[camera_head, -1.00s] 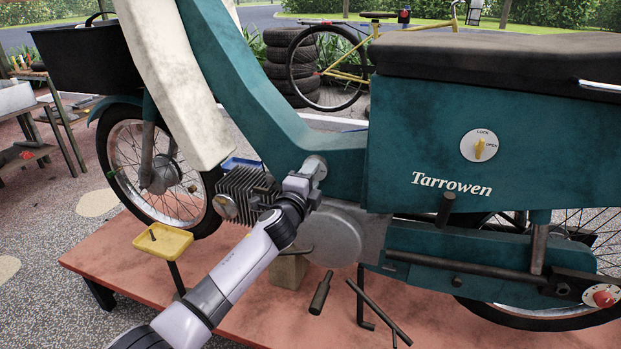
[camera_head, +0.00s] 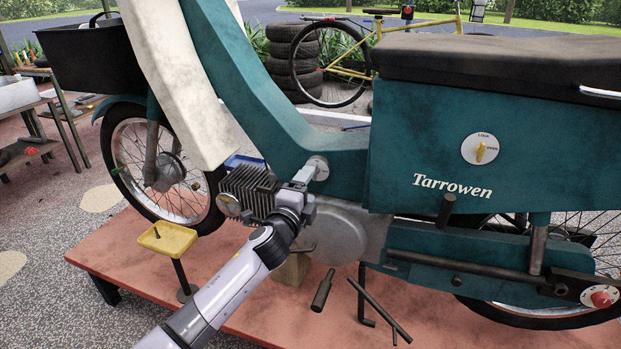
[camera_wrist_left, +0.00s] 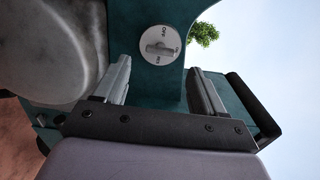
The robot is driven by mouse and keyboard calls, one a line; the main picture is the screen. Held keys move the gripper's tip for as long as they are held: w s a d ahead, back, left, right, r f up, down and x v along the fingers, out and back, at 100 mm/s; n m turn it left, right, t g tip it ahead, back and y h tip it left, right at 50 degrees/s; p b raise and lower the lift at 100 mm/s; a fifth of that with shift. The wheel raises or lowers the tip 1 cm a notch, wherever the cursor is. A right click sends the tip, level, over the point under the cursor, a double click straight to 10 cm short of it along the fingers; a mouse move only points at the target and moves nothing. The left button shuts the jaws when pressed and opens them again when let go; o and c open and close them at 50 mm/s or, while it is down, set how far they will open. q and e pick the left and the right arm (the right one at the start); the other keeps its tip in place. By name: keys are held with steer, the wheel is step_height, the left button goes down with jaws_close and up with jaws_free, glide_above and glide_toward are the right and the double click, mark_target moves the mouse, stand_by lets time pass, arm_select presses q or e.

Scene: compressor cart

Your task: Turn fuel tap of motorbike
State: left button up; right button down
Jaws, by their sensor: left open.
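The motorbike (camera_head: 430,140) is teal with a dark seat and "Tarrowen" on its side panel. A round pale plate with a grey lever, the fuel tap (camera_wrist_left: 159,46), shows in the left wrist view with small lettering including OFF. In the head view the tap (camera_head: 320,165) is on the frame above the engine, partly hidden by my gripper. My left gripper (camera_head: 306,174) is open at the tap; in the wrist view its fingers (camera_wrist_left: 162,86) stand apart, with the tap ahead between them. I cannot tell whether they touch it. My right gripper is not in view.
A yellow LOCK/OPEN knob (camera_head: 480,150) is on the side panel. A red knob (camera_head: 601,297) is low at right. The finned engine (camera_head: 249,190) is beside my gripper. A yellow tray (camera_head: 166,240) stands on the red platform (camera_head: 130,260), with loose tools (camera_head: 322,291) below the engine.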

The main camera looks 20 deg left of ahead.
arm_select(q)
steer(key=shift+s, duration=1.2)
steer(key=s+d+f+n+g, duration=0.1)
steer(key=s+f+n+g, duration=0.3)
steer(key=s+f+n, duration=0.8)
steer(key=s+f+n+g+h, duration=0.15)
steer(key=s+f, duration=0.25)
steer(key=s, duration=0.7)
steer(key=s+f+n+g+h, duration=0.1)
steer(key=s+f+n+g, duration=0.3)
steer(key=s, duration=0.7)
step_height(320, 180, up, 13)
steer(key=m+t+p, duration=0.1)
steer(key=t+p, duration=0.1)
steer(key=p, duration=1.4)
steer(key=shift+s+a+y+p, duration=0.25)
steer(key=shift+a+y+p, duration=0.1)
steer(key=shift+y, duration=0.1)
steer(key=shift+f+m, duration=0.15)
steer(key=shift+m, duration=0.1)
